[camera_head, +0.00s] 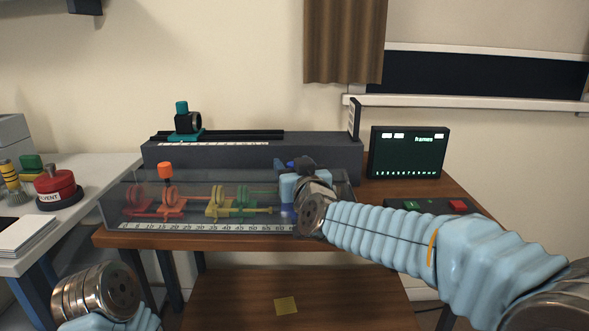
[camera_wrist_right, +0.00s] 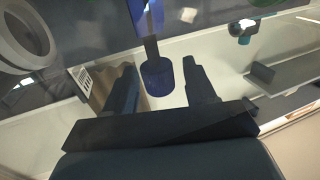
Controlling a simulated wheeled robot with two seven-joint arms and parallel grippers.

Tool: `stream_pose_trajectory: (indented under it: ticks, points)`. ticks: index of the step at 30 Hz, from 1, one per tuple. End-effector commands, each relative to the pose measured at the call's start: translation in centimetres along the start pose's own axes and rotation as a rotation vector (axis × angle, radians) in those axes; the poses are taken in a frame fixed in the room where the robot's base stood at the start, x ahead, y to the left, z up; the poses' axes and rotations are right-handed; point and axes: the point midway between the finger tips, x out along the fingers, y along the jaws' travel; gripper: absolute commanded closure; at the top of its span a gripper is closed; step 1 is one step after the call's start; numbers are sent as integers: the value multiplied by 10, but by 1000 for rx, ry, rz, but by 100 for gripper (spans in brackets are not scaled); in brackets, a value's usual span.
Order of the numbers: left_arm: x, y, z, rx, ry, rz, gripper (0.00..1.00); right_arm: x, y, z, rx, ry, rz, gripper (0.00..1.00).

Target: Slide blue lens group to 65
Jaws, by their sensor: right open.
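The clear-walled lens bench (camera_head: 115,205) has a number scale (camera_head: 200,227) along its front, readable up to about 60; the 65 mark is hidden behind my right wrist. The blue lens group (camera_head: 287,212) is mostly hidden by my right arm near the right end of that scale. In the right wrist view its dark blue knob (camera_wrist_right: 158,78) stands between the two fingers of my right gripper (camera_wrist_right: 160,70). The fingers are open, with a visible gap on both sides of the knob. My left wrist shows at the lower left; its gripper is not in view.
Orange (camera_head: 172,205), red and yellow-green (camera_head: 218,206) lens groups stand left in the bench. Behind is a grey block (camera_head: 215,155) with a rail and teal carriage (camera_head: 186,128). A monitor (camera_head: 407,152) and a button panel (camera_head: 432,206) stand right. A solvent can (camera_head: 55,184) stands left.

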Motion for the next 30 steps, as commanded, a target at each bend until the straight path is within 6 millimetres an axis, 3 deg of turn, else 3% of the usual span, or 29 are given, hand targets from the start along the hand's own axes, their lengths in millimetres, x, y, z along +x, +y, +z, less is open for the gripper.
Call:
stream_pose_trajectory:
  ticks: [5,18,24,30]
  points:
    - [0,0,0,0,0,0,43,-16,-1,-2,3,2,-2,45]
    - [-12,5,0,2,-1,1,43,-116,0,-1,3,0,-2,45]
    - [-14,6,0,2,-2,2,43,-136,0,0,1,0,-1,45]
    - [-14,6,0,2,-2,2,43,-138,0,1,-1,-1,0,45]
